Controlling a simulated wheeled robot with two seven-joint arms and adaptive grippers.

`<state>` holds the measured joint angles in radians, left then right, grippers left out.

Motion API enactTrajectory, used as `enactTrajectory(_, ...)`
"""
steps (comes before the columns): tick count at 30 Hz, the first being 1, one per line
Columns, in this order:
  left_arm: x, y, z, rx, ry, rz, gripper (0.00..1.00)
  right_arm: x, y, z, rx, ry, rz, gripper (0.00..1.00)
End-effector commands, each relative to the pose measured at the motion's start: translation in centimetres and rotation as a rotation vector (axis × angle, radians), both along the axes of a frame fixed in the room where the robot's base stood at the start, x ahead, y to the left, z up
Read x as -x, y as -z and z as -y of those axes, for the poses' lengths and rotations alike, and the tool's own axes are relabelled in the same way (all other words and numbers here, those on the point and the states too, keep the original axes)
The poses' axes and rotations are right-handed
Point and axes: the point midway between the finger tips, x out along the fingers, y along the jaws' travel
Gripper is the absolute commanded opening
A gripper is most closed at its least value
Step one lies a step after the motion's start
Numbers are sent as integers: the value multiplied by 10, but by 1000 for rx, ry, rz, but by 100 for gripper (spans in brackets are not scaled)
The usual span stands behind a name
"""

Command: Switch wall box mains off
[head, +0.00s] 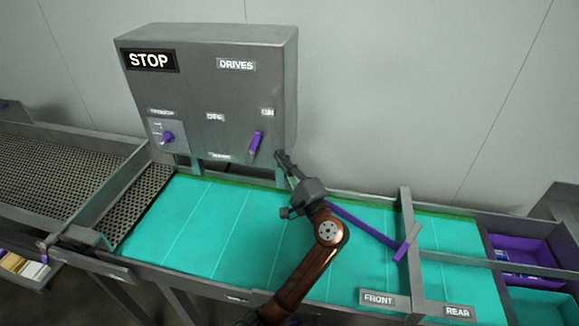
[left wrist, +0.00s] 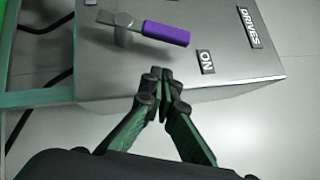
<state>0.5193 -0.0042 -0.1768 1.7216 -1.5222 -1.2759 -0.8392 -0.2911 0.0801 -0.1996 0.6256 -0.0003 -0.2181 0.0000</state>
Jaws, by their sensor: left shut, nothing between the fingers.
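A grey wall box (head: 205,85) stands behind the belt, with STOP, DRIVES, OFF and ON labels. Its purple-handled lever (head: 255,143) is on the right part of the front and points up and to the right, towards the ON label (head: 267,112). In the left wrist view the lever handle (left wrist: 165,33) lies close to the ON label (left wrist: 206,62). My left gripper (head: 280,158) is shut and empty, just right of and below the lever, apart from it. It also shows in the left wrist view (left wrist: 158,75) near the box's edge. My right gripper is not in view.
A small purple knob (head: 168,137) sits on the box's left. Below is a teal belt (head: 220,225) with a purple bar (head: 360,225) lying across it. A mesh tray (head: 55,170) is at left, purple and teal bins (head: 525,255) at right.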

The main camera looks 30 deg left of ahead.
Motion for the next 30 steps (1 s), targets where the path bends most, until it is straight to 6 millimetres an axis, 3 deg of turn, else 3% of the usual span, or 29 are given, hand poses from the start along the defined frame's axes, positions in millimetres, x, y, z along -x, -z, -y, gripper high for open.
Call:
enactTrajectory(2,-8,-7,-13,-3,-2,-1,0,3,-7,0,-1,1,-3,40)
enactTrajectory(10,1,-16,-42,0,1,0,0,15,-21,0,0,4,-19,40)
enactTrajectory(30,-6,-19,-45,32,4,7,0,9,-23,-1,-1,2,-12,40)
